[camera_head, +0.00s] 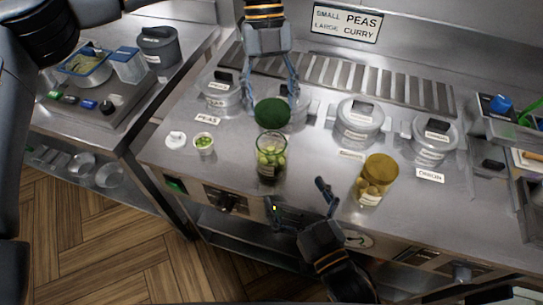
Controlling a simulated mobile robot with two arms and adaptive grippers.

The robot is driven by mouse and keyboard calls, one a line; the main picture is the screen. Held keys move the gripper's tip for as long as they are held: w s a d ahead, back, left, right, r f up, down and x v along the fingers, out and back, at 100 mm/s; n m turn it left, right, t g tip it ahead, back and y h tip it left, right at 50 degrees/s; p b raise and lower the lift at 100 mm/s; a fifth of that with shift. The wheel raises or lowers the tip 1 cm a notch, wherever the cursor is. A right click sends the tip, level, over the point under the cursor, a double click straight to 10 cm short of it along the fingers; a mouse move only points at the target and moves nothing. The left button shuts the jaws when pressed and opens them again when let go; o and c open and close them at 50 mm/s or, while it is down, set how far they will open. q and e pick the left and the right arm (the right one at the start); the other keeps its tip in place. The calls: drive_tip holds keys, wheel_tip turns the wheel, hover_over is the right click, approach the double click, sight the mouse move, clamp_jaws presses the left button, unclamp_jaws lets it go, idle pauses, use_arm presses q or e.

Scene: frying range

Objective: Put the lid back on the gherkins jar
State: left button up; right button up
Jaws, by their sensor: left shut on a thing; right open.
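The gherkins jar (268,170) is a clear glass jar with green contents, standing upright and open on the steel counter. My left gripper (277,98) reaches down behind it, shut on a round dark green lid (272,114). The lid is tilted toward the camera and shows just above and behind the jar's mouth, apart from the rim as far as I can tell. My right gripper (300,198) is open and empty at the counter's front edge, just in front and right of the jar.
A jar with a yellow lid (380,168) stands to the right. A small cup of green pieces (204,144) and a white item (175,140) are at left. A sign (346,20) hangs behind.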

sight(265, 140)
use_arm(q)
drive_tip(key=shift+w+a+f, duration=0.1)
drive_tip(key=shift+w+f, duration=0.05)
drive_tip(key=shift+w, duration=0.15)
use_arm(e)
drive_tip(key=x, duration=1.1)
drive_tip(key=shift+w+f, duration=0.1)
drive_tip(key=shift+w, duration=0.05)
drive_tip(key=shift+w+a, duration=0.1)
drive_tip(key=shift+w, duration=0.1)
use_arm(q)
drive_tip(key=shift+s, duration=0.1)
use_arm(e)
drive_tip(key=c, duration=1.8)
use_arm(q)
drive_tip(key=shift+f, duration=2.4)
